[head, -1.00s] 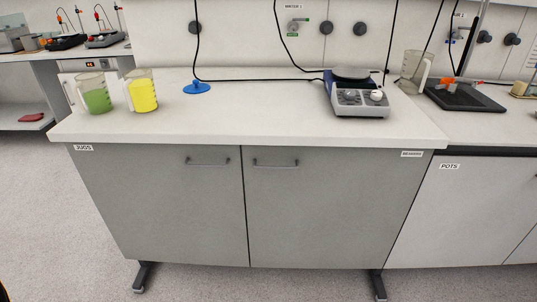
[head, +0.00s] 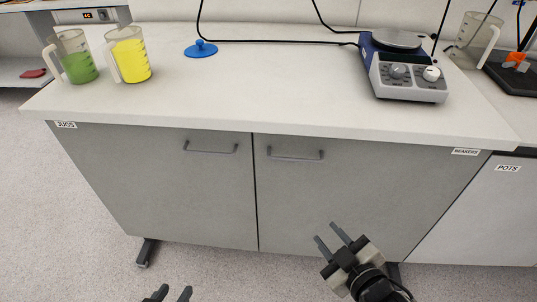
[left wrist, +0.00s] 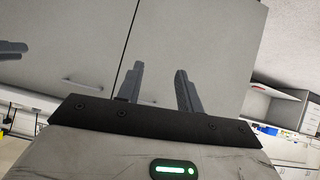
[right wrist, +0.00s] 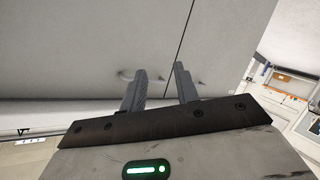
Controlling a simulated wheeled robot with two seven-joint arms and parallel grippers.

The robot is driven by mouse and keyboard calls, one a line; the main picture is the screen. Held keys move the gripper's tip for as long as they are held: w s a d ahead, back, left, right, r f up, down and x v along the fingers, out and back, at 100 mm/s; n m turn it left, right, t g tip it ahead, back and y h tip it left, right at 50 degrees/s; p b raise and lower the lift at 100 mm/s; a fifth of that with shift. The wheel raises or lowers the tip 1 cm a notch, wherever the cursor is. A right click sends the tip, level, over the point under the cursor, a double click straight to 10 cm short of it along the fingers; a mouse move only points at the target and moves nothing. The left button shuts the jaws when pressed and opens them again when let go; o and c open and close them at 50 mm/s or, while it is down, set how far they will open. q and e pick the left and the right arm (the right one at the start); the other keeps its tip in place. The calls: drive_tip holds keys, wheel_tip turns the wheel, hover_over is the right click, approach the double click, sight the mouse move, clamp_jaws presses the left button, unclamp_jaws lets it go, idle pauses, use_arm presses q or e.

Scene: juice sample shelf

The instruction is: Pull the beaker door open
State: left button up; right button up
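The beaker door (head: 350,190) is the right grey door of the bench cupboard, under the BEAKERS label (head: 466,151). It is shut, level with the left door. Its bar handle (head: 295,156) is near its upper left corner. My right gripper (head: 333,232) is open and empty, in front of the lower part of this door, below and right of the handle. My left gripper (head: 171,290) is open and empty at the bottom edge of the head view, low in front of the left door. Both finger pairs stand apart in the left wrist view (left wrist: 160,68) and right wrist view (right wrist: 162,68).
The left door (head: 165,185), under the JUGS label (head: 66,125), has its own handle (head: 210,150). On the worktop (head: 270,95) stand a green jug (head: 77,62), a yellow jug (head: 130,58) and a hotplate (head: 407,72). The floor before the cupboard looks clear.

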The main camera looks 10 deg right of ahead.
sight(296, 160)
drive_tip(key=w+d+r+n+t+y+b, duration=0.35)
drive_tip(key=w+n+y, duration=0.3)
drive_tip(key=n, duration=1.05)
drive_tip(key=shift+g, duration=0.25)
drive_tip(key=p+x, duration=0.2)
drive_tip(key=x, duration=1.2)
drive_tip(key=shift+w, duration=0.1)
clamp_jaws()
